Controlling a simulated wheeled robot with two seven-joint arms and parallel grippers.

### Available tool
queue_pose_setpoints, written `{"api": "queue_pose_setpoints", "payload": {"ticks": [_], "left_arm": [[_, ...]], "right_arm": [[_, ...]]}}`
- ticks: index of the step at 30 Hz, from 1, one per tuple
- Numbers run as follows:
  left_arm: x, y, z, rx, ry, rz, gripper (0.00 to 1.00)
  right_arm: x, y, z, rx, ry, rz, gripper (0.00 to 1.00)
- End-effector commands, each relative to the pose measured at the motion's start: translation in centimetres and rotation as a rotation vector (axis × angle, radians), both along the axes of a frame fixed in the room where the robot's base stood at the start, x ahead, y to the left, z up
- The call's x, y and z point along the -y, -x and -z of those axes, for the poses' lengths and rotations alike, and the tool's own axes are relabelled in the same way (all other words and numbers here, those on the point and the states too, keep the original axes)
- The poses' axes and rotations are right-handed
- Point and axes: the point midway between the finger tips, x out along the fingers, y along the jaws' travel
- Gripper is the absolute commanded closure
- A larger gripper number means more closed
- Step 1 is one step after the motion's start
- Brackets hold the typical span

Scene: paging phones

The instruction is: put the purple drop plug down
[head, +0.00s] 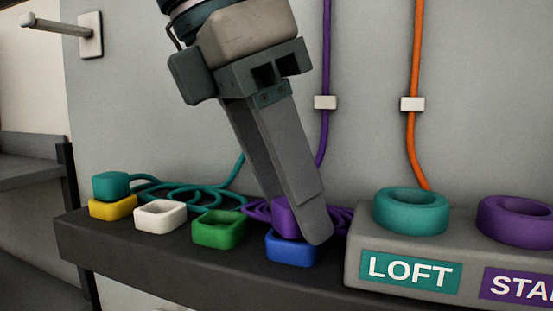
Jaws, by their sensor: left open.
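The purple drop plug (282,218) sits in or on the blue square holder (291,250) on the dark shelf, partly hidden by a finger. My left gripper (297,218) reaches down from above. Its fingers are open, one in front of the plug's right side and the other behind it. I cannot tell whether either finger touches the plug. A purple cord (323,140) runs down the wall and lies coiled behind the plug. My right gripper is not in view.
A teal plug (111,185) sits on the yellow holder (113,208). The white holder (160,216) and green holder (218,229) are empty. To the right, a grey box bears a teal ring (411,211) above a LOFT label and a purple ring (518,221).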

Motion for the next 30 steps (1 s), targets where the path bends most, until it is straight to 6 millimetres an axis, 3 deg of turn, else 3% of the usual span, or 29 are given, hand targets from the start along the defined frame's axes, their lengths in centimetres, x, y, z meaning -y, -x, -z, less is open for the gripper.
{"api": "queue_pose_setpoints", "payload": {"ticks": [10,12,30], "left_arm": [[0.0,0.0,-0.9,0.000,0.001,0.000,0.54],[-0.2,0.1,-1.2,0.001,0.003,-0.001,0.54],[-3.5,1.9,-10.3,0.000,0.001,0.000,0.54]], "right_arm": [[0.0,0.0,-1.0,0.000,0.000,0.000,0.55],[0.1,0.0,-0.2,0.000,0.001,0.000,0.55],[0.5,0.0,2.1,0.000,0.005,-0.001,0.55]]}}
